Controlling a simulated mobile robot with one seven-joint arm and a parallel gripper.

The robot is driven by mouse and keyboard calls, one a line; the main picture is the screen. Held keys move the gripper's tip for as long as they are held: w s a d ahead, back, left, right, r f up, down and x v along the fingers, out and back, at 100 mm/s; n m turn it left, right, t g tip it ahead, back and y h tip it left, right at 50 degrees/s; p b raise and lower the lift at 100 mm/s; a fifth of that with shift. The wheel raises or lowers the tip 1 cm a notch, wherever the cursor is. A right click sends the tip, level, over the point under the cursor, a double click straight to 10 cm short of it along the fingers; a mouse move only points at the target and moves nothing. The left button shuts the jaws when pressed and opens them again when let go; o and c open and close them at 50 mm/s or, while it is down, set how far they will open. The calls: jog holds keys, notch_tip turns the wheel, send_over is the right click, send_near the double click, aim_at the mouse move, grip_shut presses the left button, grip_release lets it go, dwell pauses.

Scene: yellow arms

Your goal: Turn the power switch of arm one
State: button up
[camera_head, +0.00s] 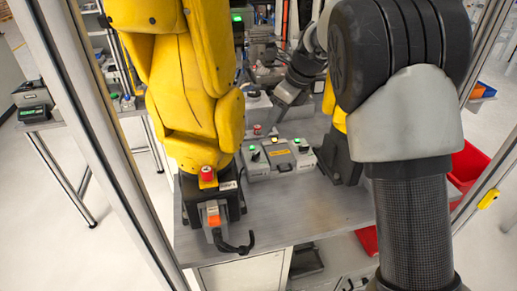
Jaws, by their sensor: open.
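A yellow arm (185,100) stands on a dark base (230,196) at the left of the metal table. A red knob (207,173) on a yellow square sits at the base's front. Below it is a grey connector with an orange part (213,219) and a black cable. A grey control box (280,160) with green-lit controls and a yellow label sits right of the base. I cannot tell which control is the power switch, nor read arm numbers. My gripper (281,104) is small and dark, pointing down behind the box, seemingly apart from it and empty; its fingers are hard to make out.
My own arm fills the right and hides much of a second yellow arm (329,97). A red bin (468,165) stands at the right. Metal frame posts (95,120) flank the cell. The table's front (300,225) is mostly clear.

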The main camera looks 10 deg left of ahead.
aim_at(256, 153)
jog(key=b+x, duration=0.1)
jog(key=x, duration=1.3)
jog(key=shift+f, duration=0.15)
jog(key=c, duration=1)
jog(key=shift+c, duration=0.2)
jog(key=n+p, duration=0.1)
jog(key=n, duration=0.1)
jog(key=n+g+p, duration=0.1)
jog(key=p, duration=0.1)
jog(key=shift+w+n, duration=0.2)
jog(key=shift+n, duration=0.2)
jog(key=n+g+p, duration=0.2)
jog(key=n+p, duration=0.1)
jog(key=n, duration=0.2)
jog(key=shift+w, duration=0.1)
